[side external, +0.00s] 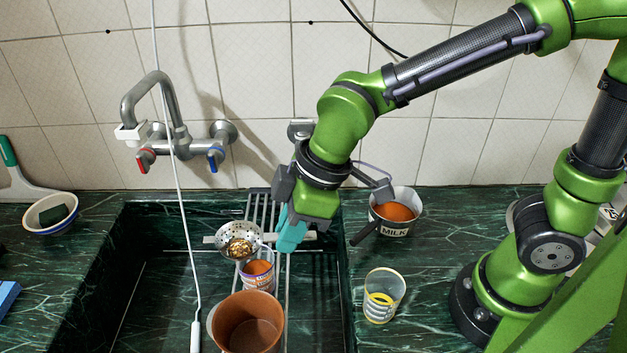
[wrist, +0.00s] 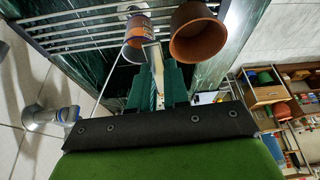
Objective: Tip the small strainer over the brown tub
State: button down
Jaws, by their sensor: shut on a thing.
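The small strainer (side external: 239,241) is a shallow, pale metal bowl with holes and golden-brown bits inside. It looks roughly level, bowl up, behind the printed can. My gripper (side external: 288,241) is right of the bowl, shut on the strainer's handle. In the wrist view, my gripper (wrist: 160,80) has its teal fingers around a pale strip that looks like this handle; the bowl is not clear there. The brown tub (side external: 247,322) stands open in front of the can, nearer the side camera than the strainer. It also shows in the wrist view (wrist: 198,36).
The printed can (side external: 258,276) stands between strainer and tub. A wire rack (side external: 262,206) spans the dark green sink. A white cord (side external: 180,190) hangs left of the strainer. A MILK pan (side external: 395,229) and a glass (side external: 385,290) stand on the right counter. A tap (side external: 165,110) juts from the wall.

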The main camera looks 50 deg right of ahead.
jog(key=s+a+f+m+h, duration=0.1)
jog(key=s+a+f+m, duration=0.3)
jog(key=s+a, duration=0.4)
jog(key=s+a+f+m+h, duration=0.2)
jog(key=s+a+f+m, duration=0.2)
jog(key=s, duration=0.7)
jog(key=shift+s+a+f+m+t, duration=0.35)
jog(key=shift+a+m, duration=0.75)
jog(key=shift+a, duration=1.2)
jog(key=shift+w+r, duration=0.2)
jog(key=shift+w+d+r+g+y, duration=0.35)
jog(key=shift+w+d+r+g, duration=0.2)
jog(key=shift+w+r+g, duration=0.25)
jog(key=shift+w+d+r+g+y, duration=0.35)
jog(key=shift+w+d+r+g, duration=0.2)
jog(key=shift+w+g, duration=0.3)
jog(key=shift+w+r, duration=0.15)
jog(key=w+r, duration=0.1)
jog(key=w+d+r+g+y, duration=0.1)
jog(key=r, duration=0.1)
jog(key=shift+w+d+g, duration=0.15)
jog(key=shift+g, duration=0.15)
